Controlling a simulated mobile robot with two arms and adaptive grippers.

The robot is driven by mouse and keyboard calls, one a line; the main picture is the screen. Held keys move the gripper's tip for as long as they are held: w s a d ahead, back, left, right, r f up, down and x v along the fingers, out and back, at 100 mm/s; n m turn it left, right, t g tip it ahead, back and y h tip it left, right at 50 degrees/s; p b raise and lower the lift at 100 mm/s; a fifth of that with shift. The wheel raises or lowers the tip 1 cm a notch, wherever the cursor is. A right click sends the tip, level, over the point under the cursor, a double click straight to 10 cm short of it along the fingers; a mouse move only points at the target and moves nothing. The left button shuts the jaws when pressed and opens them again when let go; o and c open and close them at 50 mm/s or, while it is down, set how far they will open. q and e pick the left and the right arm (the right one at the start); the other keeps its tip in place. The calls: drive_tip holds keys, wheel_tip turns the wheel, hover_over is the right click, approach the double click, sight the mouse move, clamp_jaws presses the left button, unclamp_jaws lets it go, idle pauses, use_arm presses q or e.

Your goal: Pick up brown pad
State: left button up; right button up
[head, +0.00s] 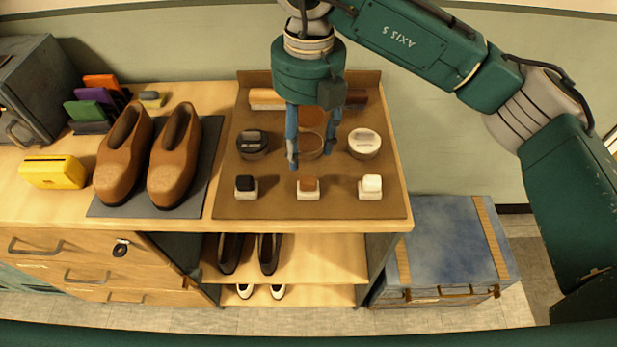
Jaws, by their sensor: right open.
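The brown pad (308,184) looks like a small brown-topped block with a pale base, in the middle of the front row on the brown tray (235,207). A black-topped block (246,186) stands to its left and a white-topped one (370,186) to its right. My right gripper (312,156) points down with its blue fingers apart. It is empty, over the round brown tin (311,146), behind the brown pad in the picture. Its height above the tin is hard to tell. The fingers partly hide the tin. My left gripper is out of view.
Round tins with a dark lid (252,143) and a white lid (364,142) flank the brown tin. Brushes (267,98) lie at the tray's back. Brown shoes (173,160) on a dark mat and a yellow box (55,172) stand left. A blue chest (446,240) is at right.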

drive_tip(key=p, duration=0.1)
hover_over(308, 179)
drive_tip(key=f, duration=0.5)
drive_tip(key=shift+w+d, duration=0.15)
drive_tip(key=shift+w, duration=0.25)
drive_tip(key=f, duration=0.1)
drive_tip(key=f+p, duration=0.1)
drive_tip(key=f, duration=0.1)
drive_tip(key=f+p, duration=0.1)
drive_tip(key=shift+s+f, duration=0.4)
drive_tip(key=shift+f, duration=0.3)
drive_tip(key=c, duration=1.2)
